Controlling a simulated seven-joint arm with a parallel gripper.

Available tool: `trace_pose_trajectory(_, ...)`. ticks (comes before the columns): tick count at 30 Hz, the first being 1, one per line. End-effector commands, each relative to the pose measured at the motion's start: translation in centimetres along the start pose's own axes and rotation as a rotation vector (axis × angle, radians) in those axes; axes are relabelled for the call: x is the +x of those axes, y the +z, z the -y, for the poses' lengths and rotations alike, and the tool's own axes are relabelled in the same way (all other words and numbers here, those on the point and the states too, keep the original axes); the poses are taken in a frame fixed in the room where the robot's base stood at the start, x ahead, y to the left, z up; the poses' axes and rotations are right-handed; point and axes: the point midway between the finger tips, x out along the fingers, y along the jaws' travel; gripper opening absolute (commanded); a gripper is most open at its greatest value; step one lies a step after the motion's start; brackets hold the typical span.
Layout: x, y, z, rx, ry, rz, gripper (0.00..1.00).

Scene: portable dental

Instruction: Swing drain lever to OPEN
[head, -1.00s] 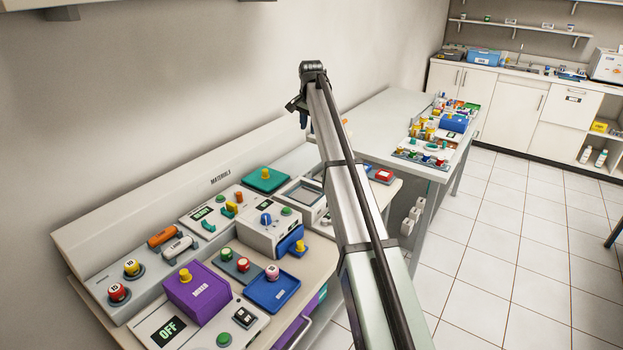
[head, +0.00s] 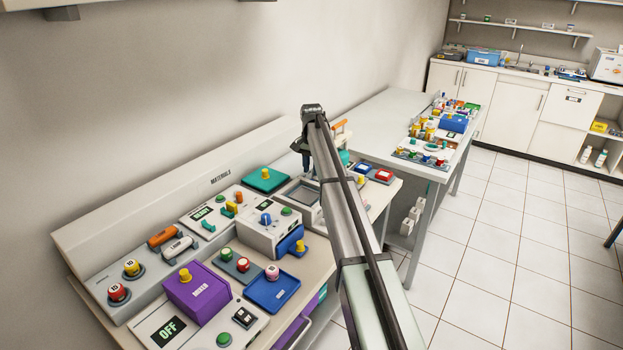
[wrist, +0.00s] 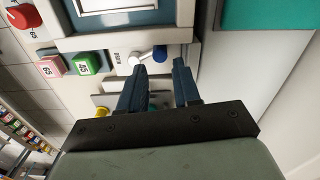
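The drain lever (wrist: 148,56) is in the wrist view, a short pale arm with a dark blue knob (wrist: 160,53) at its right end. In the head view my gripper (head: 306,162) points down over the white unit with the square basin (head: 296,190). The lever cannot be made out there.
In the wrist view a green button (wrist: 87,62), a pink-red button (wrist: 51,66) and a yellow knob (wrist: 101,112) are left of the fingers. A teal lid (head: 262,183) lies left of the basin in the head view. A purple box (head: 196,291) stands at the front left.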

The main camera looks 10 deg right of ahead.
Motion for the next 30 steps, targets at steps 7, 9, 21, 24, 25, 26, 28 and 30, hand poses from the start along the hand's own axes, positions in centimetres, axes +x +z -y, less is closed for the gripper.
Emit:
trace_pose_trajectory(7, 3.4, 0.0, 0.0, 0.0, 0.0, 0.0, 0.32)
trace_pose_trajectory(9, 3.9, 0.0, 0.0, 0.0, 0.001, 0.001, 0.32)
trace_pose_trajectory(21, 4.6, 0.0, 0.0, 0.0, 0.0, 0.0, 0.32)
trace_pose_trajectory(24, 4.6, 0.0, 0.0, 0.0, 0.0, 0.0, 0.27)
trace_pose_trajectory(25, 4.6, 0.0, 0.0, 0.0, 0.0, 0.0, 0.25)
trace_pose_trajectory(26, 4.6, 0.0, 0.0, 0.0, 0.0, 0.0, 0.22)
trace_pose_trajectory(28, 4.6, 0.0, 0.0, 0.0, 0.0, 0.0, 0.15)
trace_pose_trajectory(30, 4.6, 0.0, 0.0, 0.0, 0.0, 0.0, 0.08)
